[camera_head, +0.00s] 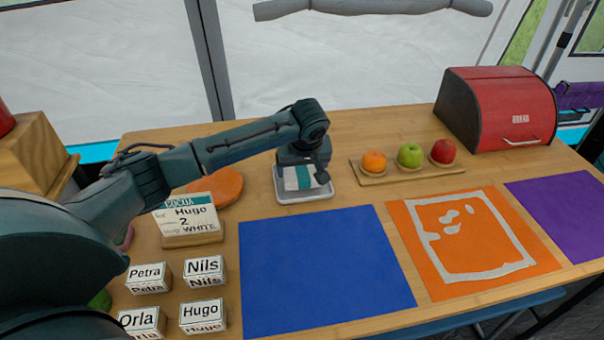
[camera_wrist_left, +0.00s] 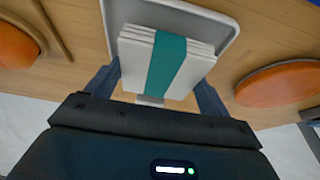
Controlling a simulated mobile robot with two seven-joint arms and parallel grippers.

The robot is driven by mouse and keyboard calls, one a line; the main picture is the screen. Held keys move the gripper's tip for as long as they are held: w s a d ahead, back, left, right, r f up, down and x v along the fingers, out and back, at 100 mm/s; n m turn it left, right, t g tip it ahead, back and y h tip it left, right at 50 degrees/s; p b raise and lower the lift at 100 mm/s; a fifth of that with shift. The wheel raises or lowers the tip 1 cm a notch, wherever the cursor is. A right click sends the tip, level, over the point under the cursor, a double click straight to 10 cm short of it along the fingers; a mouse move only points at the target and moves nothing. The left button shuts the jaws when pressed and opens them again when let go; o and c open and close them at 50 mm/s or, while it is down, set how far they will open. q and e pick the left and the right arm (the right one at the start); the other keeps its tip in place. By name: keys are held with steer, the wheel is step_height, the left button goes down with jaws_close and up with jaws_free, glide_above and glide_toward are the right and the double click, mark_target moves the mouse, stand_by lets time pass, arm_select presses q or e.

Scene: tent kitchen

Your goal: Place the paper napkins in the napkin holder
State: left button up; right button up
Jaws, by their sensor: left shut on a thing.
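The paper napkins (camera_head: 299,178) are a white stack with a teal band. In the wrist view the stack (camera_wrist_left: 140,52) sits between the two fingers of my left gripper (camera_wrist_left: 155,95), which is shut on it. In the head view my left gripper (camera_head: 303,165) points down over the napkins. The light grey tray-like holder (camera_head: 305,196) with a raised rim is under and around the napkins on the table; its rim also shows in the wrist view (camera_wrist_left: 228,28). I cannot tell whether the napkins touch its floor. My right gripper is not in view.
A blue mat (camera_head: 320,270) lies in front of the holder, with an orange mat (camera_head: 475,240) to its right. A fruit board (camera_head: 410,172) and red bread box (camera_head: 500,105) stand right. A cocoa card (camera_head: 188,215), orange disc (camera_head: 222,186) and name blocks (camera_head: 204,270) are left.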

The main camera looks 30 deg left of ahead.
arm_select(q)
steer(key=shift+f, duration=0.85)
steer(key=o, duration=0.7)
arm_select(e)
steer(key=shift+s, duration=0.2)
arm_select(q)
steer(key=shift+r, duration=0.2)
steer(key=shift+p+v, duration=1)
steer(key=shift+v, duration=4.85)
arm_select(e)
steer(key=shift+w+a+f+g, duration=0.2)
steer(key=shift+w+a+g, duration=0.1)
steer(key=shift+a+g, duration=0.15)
arm_select(q)
steer(key=shift+d, duration=0.1)
